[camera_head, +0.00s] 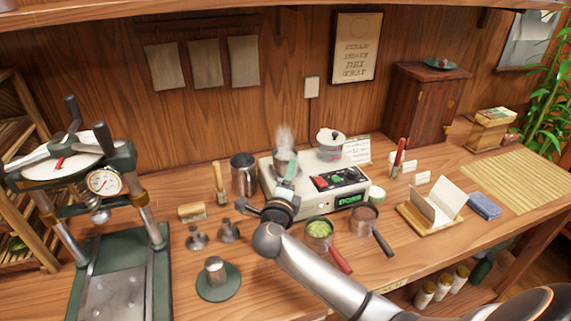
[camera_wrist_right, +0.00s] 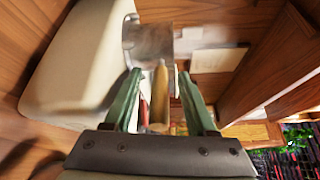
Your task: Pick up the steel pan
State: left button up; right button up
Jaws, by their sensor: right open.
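The steel pan (camera_head: 283,156) stands on the left side of the cream appliance (camera_head: 345,188), with steam rising from it. My right gripper (camera_head: 290,171) is at the near side of the pan and hides its handle in the head view. In the right wrist view the pan (camera_wrist_right: 148,42) is at the top, blurred, with a wooden handle pointing down. The open fingers of my right gripper (camera_wrist_right: 160,78) are on either side of this handle, with gaps showing. My left gripper is not in view.
A lidded pot (camera_head: 331,150) sits on the appliance to the right of the pan. A steel canister (camera_head: 244,176) stands to the left. Two handled cups, one with green contents (camera_head: 318,230), lie in front. A press (camera_head: 110,230) stands far left.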

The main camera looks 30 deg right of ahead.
grip_shut()
dwell(0.3)
dwell(1.0)
